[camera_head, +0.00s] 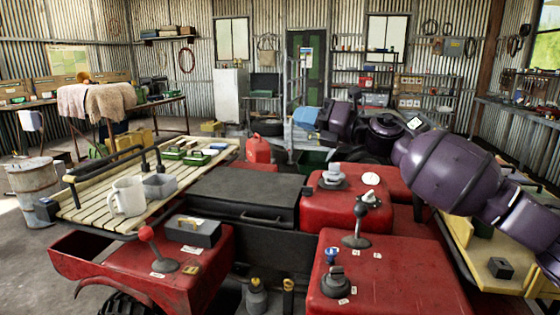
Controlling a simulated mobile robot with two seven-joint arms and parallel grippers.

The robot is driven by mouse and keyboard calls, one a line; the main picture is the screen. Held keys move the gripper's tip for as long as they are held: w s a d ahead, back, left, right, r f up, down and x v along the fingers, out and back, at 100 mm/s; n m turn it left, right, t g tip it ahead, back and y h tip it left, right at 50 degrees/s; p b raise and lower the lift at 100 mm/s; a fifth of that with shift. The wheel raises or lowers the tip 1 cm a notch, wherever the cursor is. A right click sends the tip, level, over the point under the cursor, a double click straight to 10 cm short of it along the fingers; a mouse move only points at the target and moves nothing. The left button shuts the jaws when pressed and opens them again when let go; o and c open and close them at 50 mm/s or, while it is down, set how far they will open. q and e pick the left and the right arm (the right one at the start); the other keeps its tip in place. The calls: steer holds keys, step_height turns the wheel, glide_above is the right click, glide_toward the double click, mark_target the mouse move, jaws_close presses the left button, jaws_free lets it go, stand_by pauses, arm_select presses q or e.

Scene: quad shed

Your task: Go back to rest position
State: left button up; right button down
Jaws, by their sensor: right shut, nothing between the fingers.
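My right arm, purple and black, comes in from the right edge and reaches over the red quad (395,265) toward the middle of the view. My right gripper (325,139) is at the far end of that arm, beyond the quad's black box (240,190). It is small and dark in this view, and it is shut with nothing in it. My left arm and left gripper do not show.
Levers with red (146,233) and black knobs rise from the quad.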

steer(key=s+d+f+m+t+h, duration=0.3)
steer(key=s+d+f+m+h, duration=0.1)
steer(key=f+m, duration=0.65)
steer(key=s+d+f+m+t+h, duration=0.3)
steer(key=s+f+m+h, duration=0.1)
steer(key=f+m, duration=0.65)
steer(key=s+d+f+m+t+h, duration=0.4)
steer(key=f+m, duration=0.6)
steer(key=f, duration=0.1)
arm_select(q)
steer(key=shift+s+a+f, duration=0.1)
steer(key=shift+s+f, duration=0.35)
arm_select(e)
steer(key=s+d+f+m+g+h, duration=0.2)
steer(key=s+d+f, duration=0.1)
steer(key=s+f, duration=0.5)
steer(key=s+d+f+m+g+h, duration=0.2)
steer(key=s+f, duration=0.5)
steer(key=s, duration=0.5)
steer(key=s+d+f+m+g+h, duration=0.1)
steer(key=s+d+f+m+g, duration=0.1)
steer(key=s+d+f+m, duration=0.2)
steer(key=s+d+f, duration=0.2)
steer(key=s+f, duration=0.2)
steer(key=s, duration=0.2)
steer(key=shift+f+g+h, duration=0.3)
steer(key=shift+h, duration=0.1)
steer(key=shift+d+r, duration=0.1)
steer(key=shift+d, duration=0.05)
